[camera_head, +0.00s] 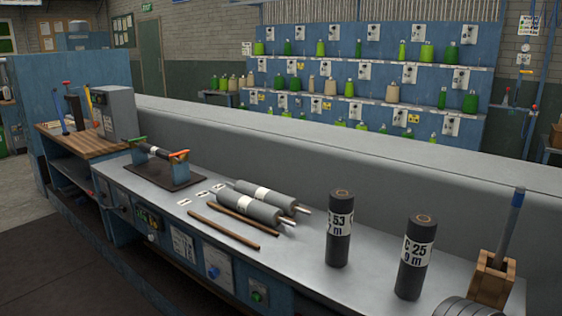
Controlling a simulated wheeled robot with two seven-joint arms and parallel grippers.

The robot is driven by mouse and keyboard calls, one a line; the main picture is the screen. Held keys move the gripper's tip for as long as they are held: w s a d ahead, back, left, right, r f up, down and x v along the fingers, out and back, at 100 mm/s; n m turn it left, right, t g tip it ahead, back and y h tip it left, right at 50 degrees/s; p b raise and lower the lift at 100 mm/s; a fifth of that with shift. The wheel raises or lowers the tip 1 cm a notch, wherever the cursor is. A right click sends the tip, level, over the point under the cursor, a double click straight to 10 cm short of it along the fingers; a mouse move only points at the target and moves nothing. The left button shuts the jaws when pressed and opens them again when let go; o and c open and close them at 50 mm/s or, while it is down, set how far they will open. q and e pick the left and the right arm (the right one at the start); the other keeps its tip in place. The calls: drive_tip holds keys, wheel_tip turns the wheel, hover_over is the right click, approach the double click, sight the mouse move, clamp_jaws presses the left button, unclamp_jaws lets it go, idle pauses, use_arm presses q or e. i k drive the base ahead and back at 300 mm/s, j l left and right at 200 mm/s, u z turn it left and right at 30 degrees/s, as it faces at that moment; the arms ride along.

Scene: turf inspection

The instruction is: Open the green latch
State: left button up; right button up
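The green latch (133,140) sits on top of the left post of a small blue stand on the grey workbench. An orange-red latch (179,153) sits on the stand's right post. A dark roller with a pale band (154,151) lies across between the two posts. The stand has a dark base plate (176,178). The latch is too small to tell its exact position. Neither of my grippers shows in the head view.
Two grey rollers (262,193) and wooden rods (223,228) lie on the workbench (290,251). Two dark labelled cylinders (340,228) stand upright at the right, near a wooden block (493,279) holding a tool. A grey wall (345,150) runs behind the bench.

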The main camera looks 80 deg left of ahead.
sight(137, 139)
drive_tip(key=i+j, duration=0.35)
drive_tip(key=j+u, duration=0.1)
drive_tip(key=u, duration=3.45)
